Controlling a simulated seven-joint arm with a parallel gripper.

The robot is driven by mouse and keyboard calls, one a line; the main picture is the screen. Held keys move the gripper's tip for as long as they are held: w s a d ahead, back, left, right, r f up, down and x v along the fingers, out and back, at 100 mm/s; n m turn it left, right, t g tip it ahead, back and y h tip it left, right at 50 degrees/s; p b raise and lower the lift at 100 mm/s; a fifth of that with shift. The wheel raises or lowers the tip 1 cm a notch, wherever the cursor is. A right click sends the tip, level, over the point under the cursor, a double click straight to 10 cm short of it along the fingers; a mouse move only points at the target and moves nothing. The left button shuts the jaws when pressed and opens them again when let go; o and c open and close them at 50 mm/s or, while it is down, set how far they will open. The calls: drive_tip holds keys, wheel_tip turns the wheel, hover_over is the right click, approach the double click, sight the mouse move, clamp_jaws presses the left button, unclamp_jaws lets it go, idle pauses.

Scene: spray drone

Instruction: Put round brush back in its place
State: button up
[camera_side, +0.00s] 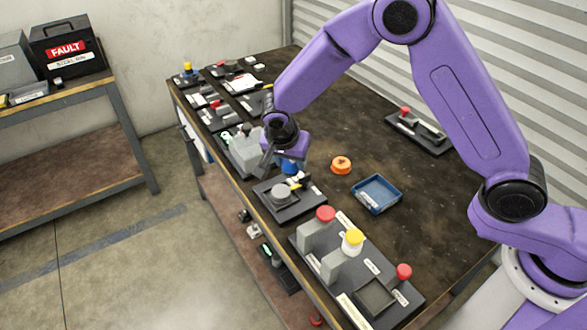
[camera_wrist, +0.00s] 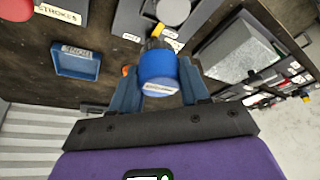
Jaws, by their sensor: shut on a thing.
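My gripper (camera_wrist: 158,92) is shut on a blue round piece (camera_wrist: 158,68) with a small white label on its side. The label is too small to read, so I cannot confirm that this is the round brush. The piece also shows below the gripper in the side view (camera_side: 291,166), beyond a dark board (camera_side: 264,206) with a grey round block (camera_side: 281,191). A yellow part (camera_wrist: 157,30) shows just past the piece in the wrist view.
An orange ring-shaped piece (camera_side: 341,165) and an empty-looking blue tray (camera_side: 362,203) lie right of the gripper. A grey block (camera_side: 243,152) stands close on the left. A board with red and yellow knobs (camera_side: 352,240) is at the front. The table's middle back is clear.

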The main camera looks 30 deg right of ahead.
drive_tip(key=w+d+r, duration=0.1)
drive_tip(key=w+d, duration=0.1)
drive_tip(key=d, duration=1.6)
drive_tip(key=w+f, duration=0.3)
drive_tip(key=w, duration=0.1)
drive_tip(key=w+f, duration=0.3)
drive_tip(key=w, duration=0.1)
drive_tip(key=w+f, duration=0.2)
drive_tip(key=w, duration=0.2)
drive_tip(key=shift+w+f, duration=0.3)
drive_tip(key=shift+f, duration=0.1)
drive_tip(key=shift+w+f, duration=0.35)
drive_tip(key=shift+f, duration=1.65)
drive_tip(key=shift+f, duration=0.15)
drive_tip(key=o, duration=1)
